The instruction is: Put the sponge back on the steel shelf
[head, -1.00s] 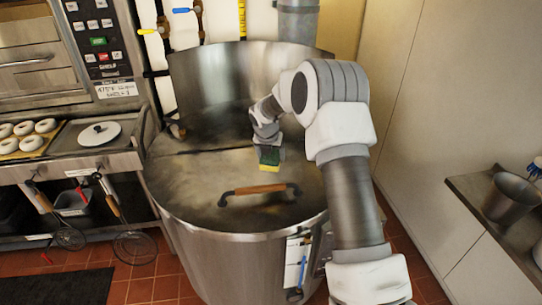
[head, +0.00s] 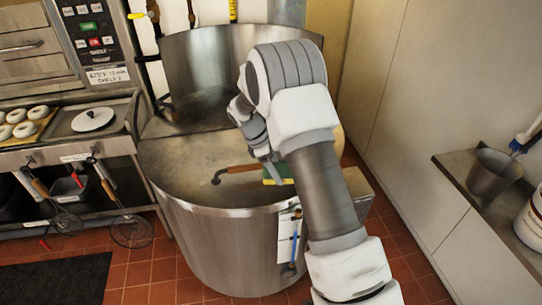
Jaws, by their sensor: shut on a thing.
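The sponge (head: 277,172), green with a yellow layer, shows low behind my arm in the head view. My gripper (head: 268,160) is shut on it and holds it over the right part of the kettle lid; my wrist partly hides the jaws. The steel shelf (head: 452,166) is at the right, along the white wall cabinets. The sponge is well to the left of this shelf and apart from it.
The large steel kettle (head: 222,240) stands below my arm, its lid handle (head: 240,169) partly hidden. A steel pot (head: 494,173) and a white bucket (head: 532,222) stand on the shelf. A counter with bagels (head: 25,130) is at the left. Tiled floor lies between kettle and shelf.

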